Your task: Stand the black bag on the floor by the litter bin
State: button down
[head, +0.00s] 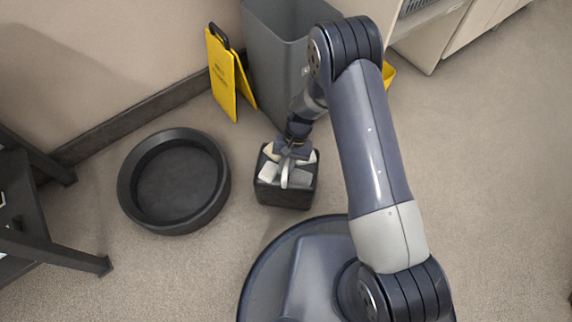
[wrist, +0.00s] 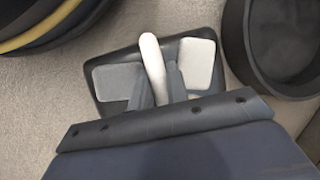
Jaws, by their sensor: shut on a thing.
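The black bag (head: 285,197) is a boxy dark shape with a pale upright handle, upright as far as I can see. In the wrist view the bag (wrist: 115,55) lies under my gripper, its pale handle (wrist: 151,58) standing between the fingers. My gripper (head: 291,158) is shut on that handle from above. The bag is at or near the floor; I cannot tell whether its base touches. The grey litter bin (head: 275,65) stands behind the bag, against the wall, with a gap of carpet between them. My arm hides part of the bin's right side.
A yellow folding floor sign (head: 222,75) stands left of the bin. A round black tub (head: 128,190) lies left of the bag and shows in the wrist view (wrist: 236,50). A dark table (head: 45,247) is at far left. Pale cabinets (head: 440,45) stand at upper right. The right carpet is clear.

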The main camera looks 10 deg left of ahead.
jog(key=shift+f+b, duration=0.45)
jog(key=shift+f, duration=0.1)
dwell(0.4)
jog(key=c, duration=1.3)
grip_release()
jog(key=p+v, duration=0.4)
jog(key=v, duration=0.7)
jog(key=shift+f, duration=0.1)
jog(key=b+x, duration=0.4)
jog(key=x, duration=0.6)
jog(key=shift+s+f, duration=0.15)
jog(key=shift+f, duration=0.2)
jog(key=shift+a+r+p, duration=0.1)
jog(key=shift+r+p, duration=0.25)
jog(key=shift+r, duration=0.1)
